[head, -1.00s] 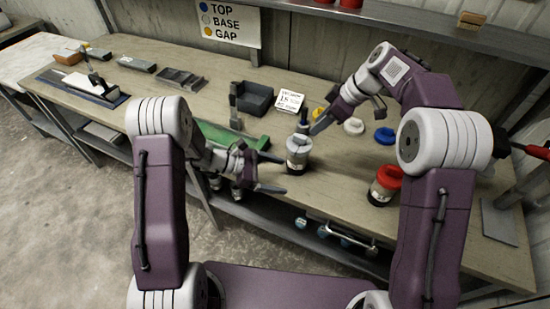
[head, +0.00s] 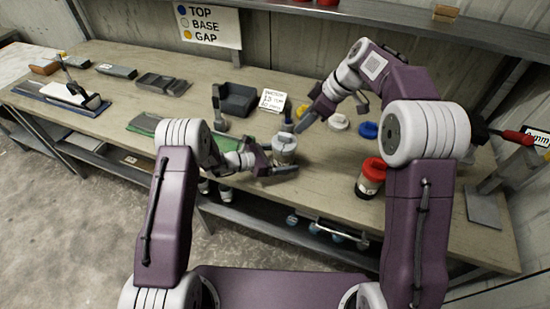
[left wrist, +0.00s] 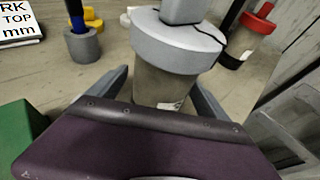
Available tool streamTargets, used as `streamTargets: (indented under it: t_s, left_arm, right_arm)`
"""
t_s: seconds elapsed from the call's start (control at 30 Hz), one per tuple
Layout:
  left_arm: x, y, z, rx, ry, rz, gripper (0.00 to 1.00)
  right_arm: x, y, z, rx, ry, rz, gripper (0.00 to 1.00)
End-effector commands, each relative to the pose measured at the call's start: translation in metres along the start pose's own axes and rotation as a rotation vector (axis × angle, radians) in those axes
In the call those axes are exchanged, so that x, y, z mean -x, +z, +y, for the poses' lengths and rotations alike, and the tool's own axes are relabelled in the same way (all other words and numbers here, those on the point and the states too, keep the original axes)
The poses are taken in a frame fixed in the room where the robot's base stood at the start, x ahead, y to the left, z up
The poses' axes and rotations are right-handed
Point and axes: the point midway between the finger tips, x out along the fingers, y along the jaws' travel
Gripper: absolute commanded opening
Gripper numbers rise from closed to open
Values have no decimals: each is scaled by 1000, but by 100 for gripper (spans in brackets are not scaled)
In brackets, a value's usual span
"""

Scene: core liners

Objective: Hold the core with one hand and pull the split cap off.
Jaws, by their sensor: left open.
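The core (head: 285,155) stands upright on the bench, a pale cylinder with a wider grey cap (head: 284,141) on top. In the left wrist view the core (left wrist: 160,85) is close ahead, and its cap (left wrist: 180,42) shows a raised grey block and a thin dark split line. My left gripper (head: 279,166) is open, with one finger on each side of the core below the cap; contact cannot be made out. My right gripper (head: 330,115) is above and behind the core, apart from it; its fingers look spread and empty.
A red-capped core (head: 371,178) stands to the right. White (head: 339,122), blue (head: 368,130) and yellow (head: 303,111) caps lie behind. A blue marker (left wrist: 76,16) stands in a grey holder (left wrist: 83,45).

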Motion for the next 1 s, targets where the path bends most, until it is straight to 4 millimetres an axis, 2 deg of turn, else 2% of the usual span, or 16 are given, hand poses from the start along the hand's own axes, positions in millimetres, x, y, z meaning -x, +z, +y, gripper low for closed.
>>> streamTargets:
  t_s: [0.23,0.5,0.57,1.0]
  left_arm:
    - [-1,0,0,0,0,0,89]
    - [-1,0,0,0,0,0,14]
    - [-1,0,0,0,0,0,0]
    - [-1,0,0,0,0,0,0]
  right_arm:
    - [0,0,0,0,0,0,36]
    - [0,0,0,0,0,0,36]
    - [0,0,0,0,0,0,36]
    - [0,0,0,0,0,0,36]
